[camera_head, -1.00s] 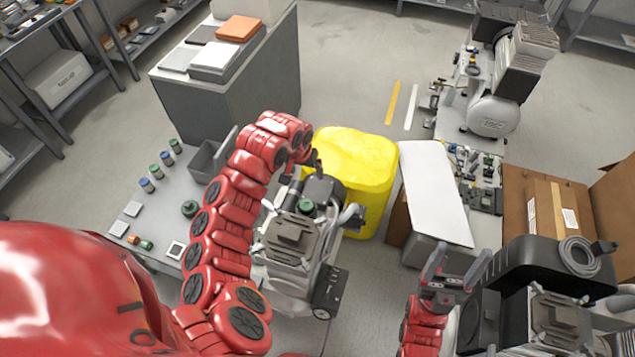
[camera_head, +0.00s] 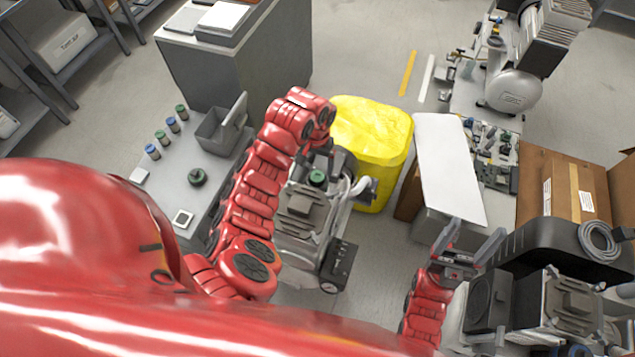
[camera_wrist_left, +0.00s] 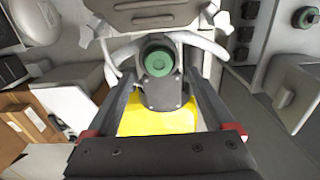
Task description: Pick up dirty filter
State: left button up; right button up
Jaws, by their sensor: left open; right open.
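A round green-topped part, which looks like the filter (camera_head: 317,178), sits on the grey compressor (camera_head: 302,225) in the middle of the head view. In the left wrist view the green top (camera_wrist_left: 158,63) shows in a dark housing (camera_wrist_left: 163,92), centred between my fingers. My left gripper (camera_wrist_left: 160,88) is open, with one finger on each side of the housing; I cannot tell whether they touch it. In the head view my left wrist largely hides this gripper (camera_head: 322,152). My right gripper (camera_head: 470,243) is open and empty at the lower right.
A bench (camera_head: 188,206) at left holds another green round part (camera_head: 197,177), a grey bin (camera_head: 216,134) and several small jars. A yellow container (camera_head: 375,140) stands behind the compressor. A white-topped box (camera_head: 447,170) and a second compressor (camera_head: 565,305) are at right.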

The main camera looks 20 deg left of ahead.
aim_at(317, 176)
pick_arm(q)
jog(key=shift+f+p, duration=0.3)
jog(key=shift+f, duration=0.15)
jog(key=shift+w+d+f+p, duration=0.1)
jog(key=shift+f+p, duration=0.45)
jog(key=shift+f, duration=1.7)
grip_shut()
